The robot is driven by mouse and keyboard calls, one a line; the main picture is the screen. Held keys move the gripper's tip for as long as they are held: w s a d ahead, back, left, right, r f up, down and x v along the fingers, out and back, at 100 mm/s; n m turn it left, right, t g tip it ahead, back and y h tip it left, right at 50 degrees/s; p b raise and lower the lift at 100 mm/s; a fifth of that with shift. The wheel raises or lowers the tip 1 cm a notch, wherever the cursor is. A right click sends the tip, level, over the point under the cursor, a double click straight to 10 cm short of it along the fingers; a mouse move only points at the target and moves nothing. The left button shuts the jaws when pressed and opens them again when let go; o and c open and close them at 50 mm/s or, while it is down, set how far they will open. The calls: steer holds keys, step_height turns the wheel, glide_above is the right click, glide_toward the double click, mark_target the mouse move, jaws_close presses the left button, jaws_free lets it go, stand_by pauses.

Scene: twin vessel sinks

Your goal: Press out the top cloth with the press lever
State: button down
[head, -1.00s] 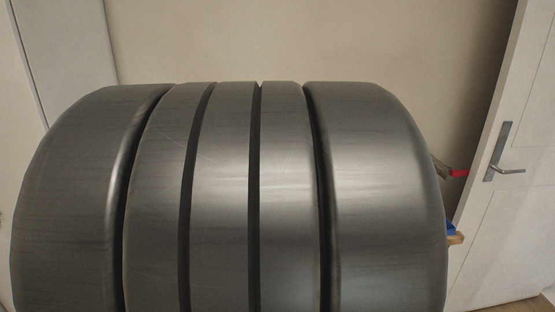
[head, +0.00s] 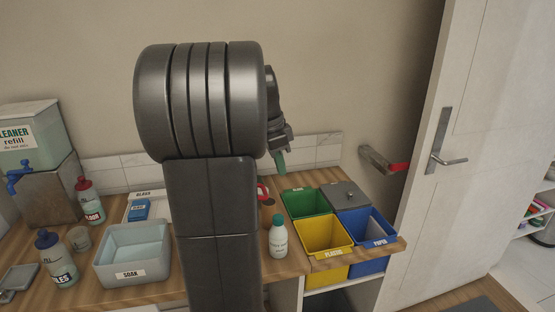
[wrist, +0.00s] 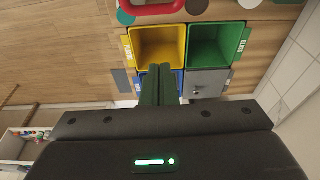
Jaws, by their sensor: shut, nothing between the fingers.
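My gripper (head: 281,162) hangs beyond my arm in the head view, fingers pointing down, above the back of the worktop near the bins. In the wrist view its green fingers (wrist: 160,86) are together with nothing between them. A grey bar with a red end (head: 396,167) sticks out from the wall right of the bins, apart from my gripper; I cannot tell whether it is the press lever. No cloth can be made out. My arm hides part of the worktop, including most of a red-edged item (head: 263,191).
A green bin (head: 304,203), a yellow bin (head: 325,235), a blue bin (head: 370,232) and a grey lidded bin (head: 345,196) stand at the worktop's right end. A door (head: 475,150) is at right.

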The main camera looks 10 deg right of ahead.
step_height(320, 180, down, 6)
steer(key=a, duration=0.2)
steer(key=shift+a+r, duration=0.25)
steer(key=shift+a, duration=0.05)
steer(key=shift+a, duration=0.15)
